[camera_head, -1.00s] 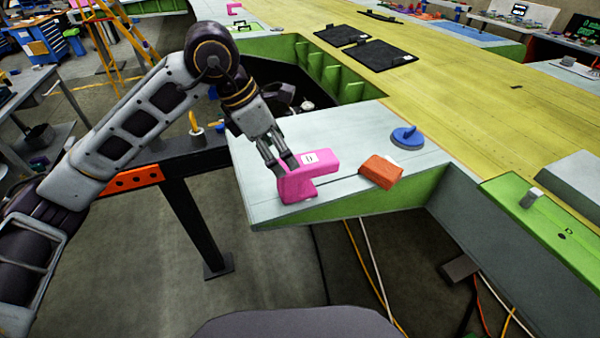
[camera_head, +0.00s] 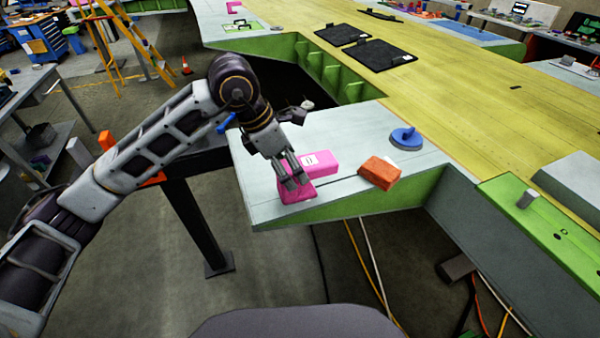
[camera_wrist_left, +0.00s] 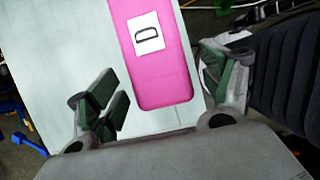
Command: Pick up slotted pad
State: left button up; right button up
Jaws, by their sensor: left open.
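The slotted pad is a pink C-shaped block (camera_head: 322,162) with a white label, lying on the grey wing panel (camera_head: 260,205) near its front corner. In the left wrist view the pad (camera_wrist_left: 163,70) shows a label marked "D". My left gripper (camera_head: 293,182) is over the near part of the pad and hides some of it. In the left wrist view the gripper (camera_wrist_left: 165,92) is open, with one finger on each side of the pad's end and gaps between. I cannot tell its exact height above the panel. My right gripper is in neither view.
An orange block (camera_head: 380,172) lies just right of the pad. A blue round piece with a handle (camera_head: 407,138) stands behind it. A dark beam and post (camera_head: 195,220) stand left of the panel. The panel's front edge drops to the floor.

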pick_arm(q)
jog(key=shift+x, duration=0.85)
jog(key=c, duration=1.1)
